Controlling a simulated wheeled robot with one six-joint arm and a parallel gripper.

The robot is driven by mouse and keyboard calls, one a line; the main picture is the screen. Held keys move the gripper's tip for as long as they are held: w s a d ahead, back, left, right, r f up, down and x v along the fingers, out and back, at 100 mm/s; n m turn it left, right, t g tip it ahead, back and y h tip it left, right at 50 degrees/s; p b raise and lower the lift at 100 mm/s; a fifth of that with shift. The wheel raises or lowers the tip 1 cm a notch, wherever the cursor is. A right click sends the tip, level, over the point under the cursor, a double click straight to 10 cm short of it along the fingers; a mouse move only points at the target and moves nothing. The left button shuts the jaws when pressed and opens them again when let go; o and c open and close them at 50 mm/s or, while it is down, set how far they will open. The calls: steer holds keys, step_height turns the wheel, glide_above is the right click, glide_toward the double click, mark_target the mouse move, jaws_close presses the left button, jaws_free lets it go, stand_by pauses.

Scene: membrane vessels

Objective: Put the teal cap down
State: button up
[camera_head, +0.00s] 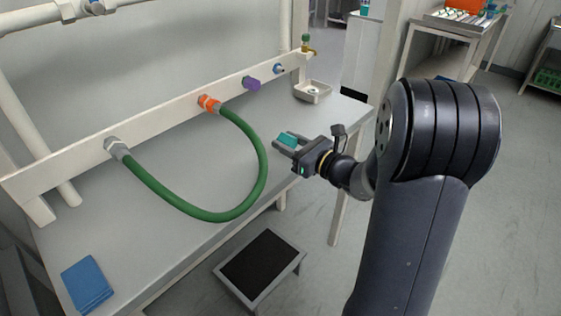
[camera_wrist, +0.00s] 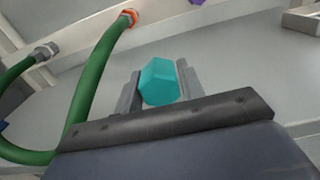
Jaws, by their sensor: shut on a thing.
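The teal cap (camera_head: 287,139) is between the fingers of my gripper (camera_head: 285,145), which is shut on it. In the wrist view the cap (camera_wrist: 160,82) shows as a teal six-sided piece, with a grey finger on each side of my gripper (camera_wrist: 160,88). In the head view my gripper is over the right part of the grey bench (camera_head: 190,160), to the right of the green hose. I cannot tell how high the cap is above the bench top.
A green hose (camera_head: 262,165) loops from a grey fitting (camera_head: 117,148) to an orange fitting (camera_head: 209,103) on the white rail. A purple cap (camera_head: 252,84) and a small white tray (camera_head: 313,91) are further back. Blue cloths (camera_head: 87,284) lie front left. Bench space between hose and tray is clear.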

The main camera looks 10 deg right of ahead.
mark_target(288, 164)
steer(key=shift+f+b, duration=0.35)
steer(key=shift+f, duration=1.95)
steer(key=shift+f+b, duration=0.45)
steer(key=o, duration=1.2)
steer(key=shift+r, duration=0.1)
steer(key=shift+r+p, duration=0.45)
steer(key=shift+p, duration=0.1)
steer(key=v, duration=1.2)
steer(key=shift+f, duration=0.1)
steer(key=shift+a, duration=0.1)
